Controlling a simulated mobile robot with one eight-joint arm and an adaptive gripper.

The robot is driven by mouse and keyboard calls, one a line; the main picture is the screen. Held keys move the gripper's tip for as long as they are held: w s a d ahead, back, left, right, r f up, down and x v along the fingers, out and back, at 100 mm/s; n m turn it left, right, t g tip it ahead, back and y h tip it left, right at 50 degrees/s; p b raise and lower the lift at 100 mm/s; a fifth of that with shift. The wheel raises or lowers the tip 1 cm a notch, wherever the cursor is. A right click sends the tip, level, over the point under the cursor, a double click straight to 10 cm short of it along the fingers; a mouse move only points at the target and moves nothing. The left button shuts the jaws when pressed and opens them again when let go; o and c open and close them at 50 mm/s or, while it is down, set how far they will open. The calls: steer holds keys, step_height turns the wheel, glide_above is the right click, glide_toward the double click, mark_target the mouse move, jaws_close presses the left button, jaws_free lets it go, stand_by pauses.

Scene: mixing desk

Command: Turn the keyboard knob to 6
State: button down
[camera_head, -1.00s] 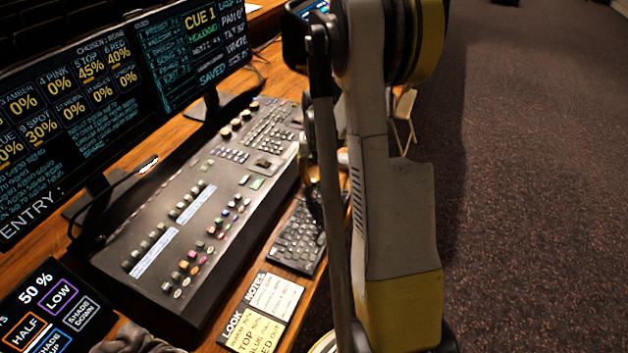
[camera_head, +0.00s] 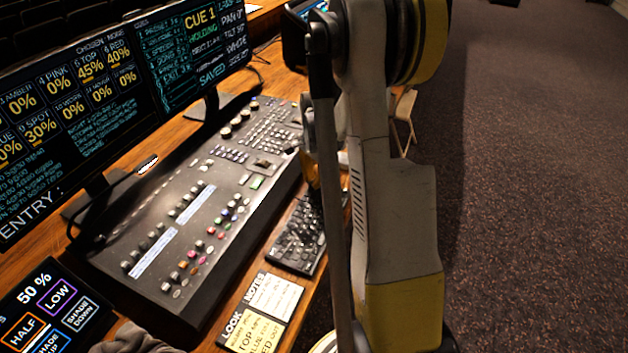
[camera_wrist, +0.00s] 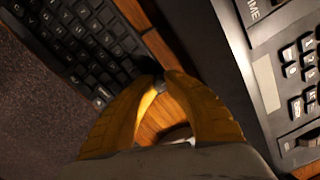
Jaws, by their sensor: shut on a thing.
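The black keyboard (camera_head: 298,240) lies on the wooden desk in front of the console. It fills the upper left of the wrist view (camera_wrist: 75,40). My gripper (camera_wrist: 164,82) has its yellow fingers brought together at the keyboard's corner. The fingertips are closed around a small dark knob at that corner. The knob is mostly hidden between the fingertips, and its setting cannot be read. In the head view my arm covers most of the gripper, and only a little yellow shows beside the arm.
The large control console (camera_head: 190,215) stands close beside the keyboard. A monitor (camera_head: 110,100) is behind it. Note cards (camera_head: 262,312) and a touch panel (camera_head: 45,310) lie at the front. A strip of bare wood (camera_wrist: 160,47) separates keyboard and console.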

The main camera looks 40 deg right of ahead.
steer(key=m, duration=0.6)
steer(key=shift+a, duration=0.1)
stand_by(0.5)
steer(key=c, duration=1.4)
jaws_free()
steer(key=shift+o, duration=0.2)
step_height(320, 180, up, 12)
steer(key=shift+s, duration=0.25)
steer(key=shift+a, duration=0.15)
